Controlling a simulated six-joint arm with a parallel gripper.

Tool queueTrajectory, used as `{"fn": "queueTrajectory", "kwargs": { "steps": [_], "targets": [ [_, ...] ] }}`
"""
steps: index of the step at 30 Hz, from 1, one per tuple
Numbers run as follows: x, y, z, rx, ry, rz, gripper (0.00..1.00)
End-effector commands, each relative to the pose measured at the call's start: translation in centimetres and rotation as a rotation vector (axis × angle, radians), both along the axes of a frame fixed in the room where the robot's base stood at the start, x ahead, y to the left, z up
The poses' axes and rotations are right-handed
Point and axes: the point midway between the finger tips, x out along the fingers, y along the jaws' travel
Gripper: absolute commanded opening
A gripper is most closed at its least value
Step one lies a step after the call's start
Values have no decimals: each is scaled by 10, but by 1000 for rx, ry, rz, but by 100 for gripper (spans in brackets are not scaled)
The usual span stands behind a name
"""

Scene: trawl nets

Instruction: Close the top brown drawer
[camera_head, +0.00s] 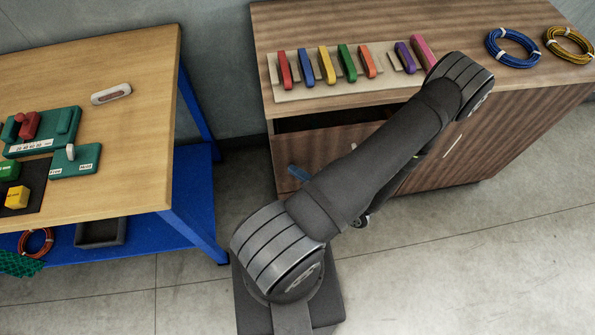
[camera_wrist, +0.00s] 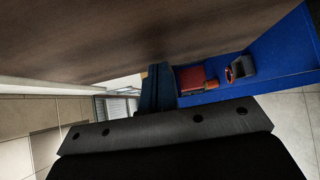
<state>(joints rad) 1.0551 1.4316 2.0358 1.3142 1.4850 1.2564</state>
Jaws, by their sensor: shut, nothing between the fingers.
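The brown cabinet (camera_head: 268,60) stands at the upper right in the head view. Its top drawer (camera_head: 325,141) is pulled out partway, with a dark opening showing between its front and the cabinet top. My arm crosses in front and hides the drawer's right part. My gripper (camera_head: 298,173) shows only as a blue tip left of the arm, low by the drawer front; contact cannot be told. In the wrist view my gripper (camera_wrist: 158,75) is shut and empty, its dark blue fingers close to a brown wood surface (camera_wrist: 110,40).
A wooden table (camera_head: 130,150) with a blue frame stands at left, holding green, red and yellow blocks. On the cabinet top lie a board with several coloured bars (camera_head: 300,92) and blue (camera_head: 512,62) and yellow cable coils (camera_head: 570,57). Floor between them is clear.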

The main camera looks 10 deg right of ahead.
Motion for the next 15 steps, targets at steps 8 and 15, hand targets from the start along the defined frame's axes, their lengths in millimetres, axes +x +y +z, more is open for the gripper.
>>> {"fn": "queueTrajectory", "kwargs": {
  "steps": [8,15],
  "targets": [
    [2,0,0,-1,1,1,0],
    [33,0,-1,-4,1,4,0]
  ]
}}
